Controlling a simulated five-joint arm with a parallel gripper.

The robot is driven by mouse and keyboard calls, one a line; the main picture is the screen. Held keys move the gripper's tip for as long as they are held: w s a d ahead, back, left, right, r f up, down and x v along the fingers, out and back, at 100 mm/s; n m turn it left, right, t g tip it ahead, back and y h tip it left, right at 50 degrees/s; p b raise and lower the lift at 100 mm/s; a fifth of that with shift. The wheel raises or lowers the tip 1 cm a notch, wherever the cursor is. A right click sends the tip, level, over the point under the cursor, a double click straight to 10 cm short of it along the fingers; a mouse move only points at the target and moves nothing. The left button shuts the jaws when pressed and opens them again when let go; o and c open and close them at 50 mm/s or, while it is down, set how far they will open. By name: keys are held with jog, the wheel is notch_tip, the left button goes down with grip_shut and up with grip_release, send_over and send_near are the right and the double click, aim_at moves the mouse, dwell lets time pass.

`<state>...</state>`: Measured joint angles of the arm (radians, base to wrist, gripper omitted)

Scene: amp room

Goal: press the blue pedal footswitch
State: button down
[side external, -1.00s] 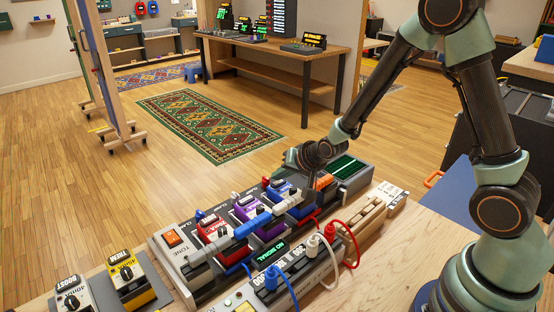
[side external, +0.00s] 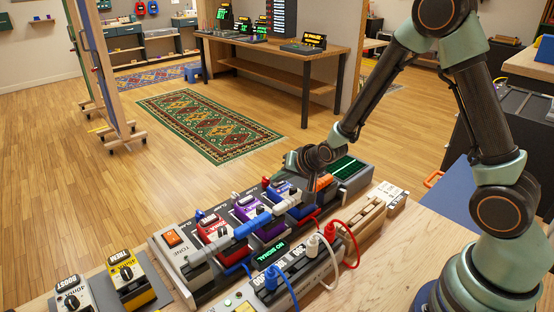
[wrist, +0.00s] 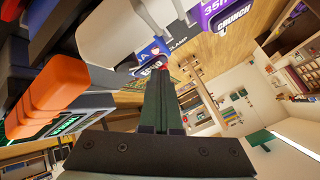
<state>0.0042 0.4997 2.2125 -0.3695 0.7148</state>
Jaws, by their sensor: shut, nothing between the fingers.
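The blue pedal (side external: 304,210) sits in the pedal row in the side view, to the right of the purple pedal (side external: 246,211). A white plug lies across part of it. My gripper (side external: 291,168) is shut and empty, low over the far end of the blue pedal. In the wrist view, the closed fingers (wrist: 161,78) reach toward the blue pedal (wrist: 148,60), with their tips close to its labelled end. The footswitch is not clearly visible, and I cannot tell whether the tips touch it.
A red pedal (side external: 211,232) and an orange-topped pedal (wrist: 55,95) are in the same row. A long unit (side external: 285,272) with cables stands in front. Yellow (side external: 132,281) and white (side external: 76,295) pedals are at the lower left. Free floor lies beyond the board.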

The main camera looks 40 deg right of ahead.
aim_at(280, 187)
dwell(0.3)
jog(key=shift+s+r, duration=0.1)
jog(key=shift+r, duration=0.7)
jog(key=shift+r, duration=2.55)
